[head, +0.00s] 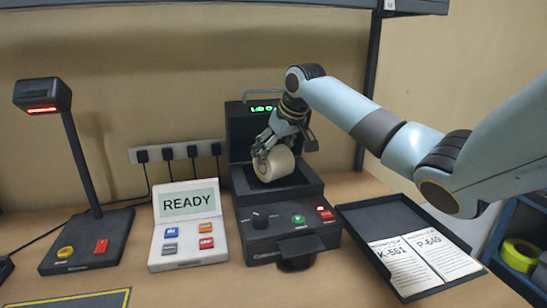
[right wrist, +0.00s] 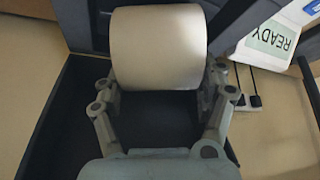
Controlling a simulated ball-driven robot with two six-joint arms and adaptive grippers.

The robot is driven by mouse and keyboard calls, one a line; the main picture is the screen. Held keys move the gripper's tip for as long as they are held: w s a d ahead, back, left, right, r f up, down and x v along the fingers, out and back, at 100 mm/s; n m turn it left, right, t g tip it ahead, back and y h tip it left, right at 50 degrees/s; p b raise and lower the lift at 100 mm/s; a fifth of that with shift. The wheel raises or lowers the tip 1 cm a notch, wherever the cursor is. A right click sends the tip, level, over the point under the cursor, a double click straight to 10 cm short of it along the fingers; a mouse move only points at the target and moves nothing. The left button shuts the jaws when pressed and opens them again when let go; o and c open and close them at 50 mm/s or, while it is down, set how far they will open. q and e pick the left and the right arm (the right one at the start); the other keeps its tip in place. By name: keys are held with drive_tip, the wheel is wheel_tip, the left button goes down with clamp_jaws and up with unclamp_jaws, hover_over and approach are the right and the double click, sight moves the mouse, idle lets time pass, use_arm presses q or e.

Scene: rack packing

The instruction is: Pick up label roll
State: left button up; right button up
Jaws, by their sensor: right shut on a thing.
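The label roll (head: 274,164) is a pale, cream-white cylinder at the open bay of the black label printer (head: 287,222). My right gripper (head: 266,147) reaches it from above and behind, and its fingers are shut on the roll. In the right wrist view the roll (right wrist: 158,48) fills the space between the two fingers (right wrist: 160,85), with one finger on each side. Whether the roll still touches the bay is hard to tell. My left gripper is in neither view.
A white panel reading READY (head: 188,204) and a scanner on a stand (head: 88,236) stand left of the printer. A black tray (head: 358,216) with two label cards lies on the right. A power strip (head: 178,152) is on the wall. A shelf edge crosses above.

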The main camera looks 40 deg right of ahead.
wheel_tip(320, 180, up, 3)
drive_tip(key=shift+d+r, duration=0.1)
drive_tip(key=shift+s+d+r+m+h+b, duration=0.4)
drive_tip(key=shift+s+d+r, duration=1.25)
drive_tip(key=shift+s, duration=1.1)
drive_tip(key=shift+s+d+r+m+h+b, duration=0.15)
drive_tip(key=shift+s+d+r+m, duration=0.45)
drive_tip(key=shift+s+d+r, duration=1.55)
drive_tip(key=w+a+f+m+p, duration=0.1)
drive_tip(key=w+a+f, duration=0.1)
drive_tip(key=w, duration=0.1)
drive_tip(key=w+a+f+h+p, duration=0.1)
drive_tip(key=w+a+f+p, duration=0.1)
drive_tip(key=w+a+f, duration=0.1)
drive_tip(key=w+a+f+m+p, duration=0.1)
drive_tip(key=w+a+f+p, duration=0.1)
drive_tip(key=w+a+f, duration=0.1)
drive_tip(key=shift+w+m+g, duration=0.3)
drive_tip(key=shift+w+g, duration=0.1)
drive_tip(key=shift+f+p, duration=0.4)
drive_tip(key=shift+f, duration=1.65)
drive_tip(key=shift+f, duration=0.2)
drive_tip(key=o, duration=1.7)
drive_tip(key=shift+c, duration=0.2)
